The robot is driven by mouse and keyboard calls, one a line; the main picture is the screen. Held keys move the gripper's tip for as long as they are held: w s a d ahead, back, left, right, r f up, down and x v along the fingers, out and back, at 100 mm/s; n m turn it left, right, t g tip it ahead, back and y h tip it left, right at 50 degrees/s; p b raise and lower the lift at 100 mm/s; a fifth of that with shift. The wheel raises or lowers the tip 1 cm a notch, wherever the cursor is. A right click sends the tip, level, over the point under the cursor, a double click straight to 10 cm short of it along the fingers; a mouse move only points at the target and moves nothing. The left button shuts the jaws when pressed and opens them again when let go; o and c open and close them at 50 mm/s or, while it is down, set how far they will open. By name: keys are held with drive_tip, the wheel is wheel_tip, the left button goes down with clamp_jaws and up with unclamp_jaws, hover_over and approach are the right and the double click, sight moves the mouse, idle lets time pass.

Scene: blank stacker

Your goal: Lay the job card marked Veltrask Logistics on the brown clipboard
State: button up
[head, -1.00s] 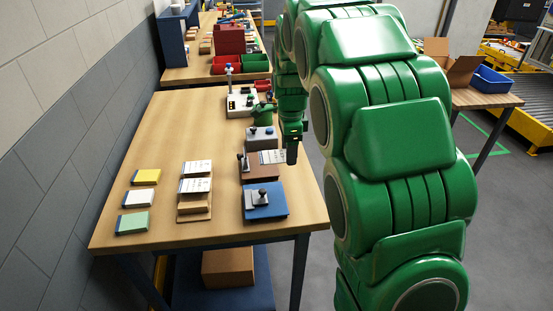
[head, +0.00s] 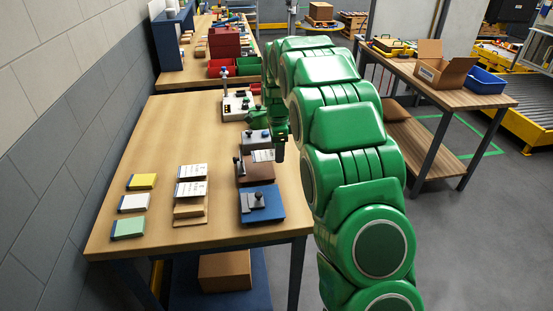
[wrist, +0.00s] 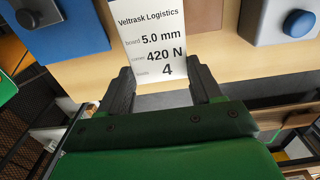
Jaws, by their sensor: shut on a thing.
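The job card marked Veltrask Logistics (wrist: 150,35) is white with black print. It is gripped at its near end between the two dark fingers of my gripper (wrist: 165,80). In the head view my gripper (head: 280,150) is at the right side of the table, with the card (head: 263,155) reaching left from it. The brown clipboard (head: 254,172) lies between the blue and grey ones, and the card overlaps its far part in that view. In the wrist view a strip of brown clipboard (wrist: 207,14) shows beside the card. I cannot tell whether they touch.
A blue clipboard (head: 262,206) lies nearer and a grey one (head: 256,138) farther. Further cards on a wooden rack (head: 190,211) and coloured pads (head: 132,203) are to the left. A white control box (head: 236,106) stands beyond. The table's middle is clear.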

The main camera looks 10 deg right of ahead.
drive_tip(key=shift+w+f, duration=1.05)
drive_tip(key=shift+f, duration=0.3)
wheel_tip(320, 180, down, 3)
drive_tip(key=shift+f, duration=0.25)
